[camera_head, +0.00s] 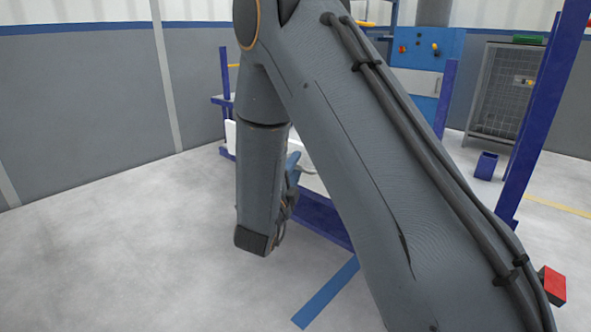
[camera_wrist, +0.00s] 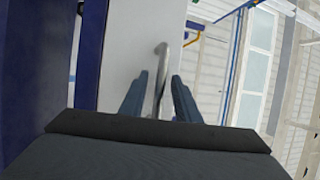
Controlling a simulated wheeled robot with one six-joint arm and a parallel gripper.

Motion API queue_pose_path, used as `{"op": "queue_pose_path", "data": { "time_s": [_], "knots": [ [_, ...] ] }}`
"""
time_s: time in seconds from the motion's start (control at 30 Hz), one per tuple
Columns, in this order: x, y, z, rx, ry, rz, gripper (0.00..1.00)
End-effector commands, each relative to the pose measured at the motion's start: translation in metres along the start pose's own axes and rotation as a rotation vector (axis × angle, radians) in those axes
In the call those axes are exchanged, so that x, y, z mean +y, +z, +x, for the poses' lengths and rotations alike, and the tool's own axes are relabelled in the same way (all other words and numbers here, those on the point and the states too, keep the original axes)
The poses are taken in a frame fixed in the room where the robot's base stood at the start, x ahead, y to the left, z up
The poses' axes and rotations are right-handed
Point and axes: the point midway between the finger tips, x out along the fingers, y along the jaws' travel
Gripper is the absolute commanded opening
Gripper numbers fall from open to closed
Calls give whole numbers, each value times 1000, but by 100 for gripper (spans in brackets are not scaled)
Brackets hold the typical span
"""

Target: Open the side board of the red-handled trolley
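The trolley's white side board (camera_wrist: 128,55) fills the middle of the wrist view, with a curved metal handle (camera_wrist: 161,55) on it. My gripper (camera_wrist: 160,85) has its two blue fingers apart, with the handle between them and gaps showing on both sides. In the head view, my arm covers most of the trolley. Part of the white board (camera_head: 312,182) and the blue lower frame (camera_head: 322,218) show past it. A blue finger of my gripper (camera_head: 292,168) shows beside the board. No red handle can be made out on the trolley.
A blue post (camera_head: 540,120) stands at the right. A red block (camera_head: 553,285) is at the lower right; what it belongs to is unclear. A blue bin (camera_head: 486,165) and a mesh cabinet (camera_head: 500,90) stand behind. The floor at left is clear up to the grey wall.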

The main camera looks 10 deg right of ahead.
Motion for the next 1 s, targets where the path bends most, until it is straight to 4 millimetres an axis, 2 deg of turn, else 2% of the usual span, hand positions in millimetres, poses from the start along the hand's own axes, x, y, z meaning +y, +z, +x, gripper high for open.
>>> {"op": "queue_pose_path", "data": {
  "time_s": [0.17, 0.37, 0.67, 1.0],
  "knots": [
    [0, 0, 0, -1, 0, 0, 29],
    [0, 0, 0, -1, 1, 0, 0],
    [0, 1, 0, -1, 1, 0, 0],
    [4, 12, 1, -6, 3, 0, 0]
  ]
}}
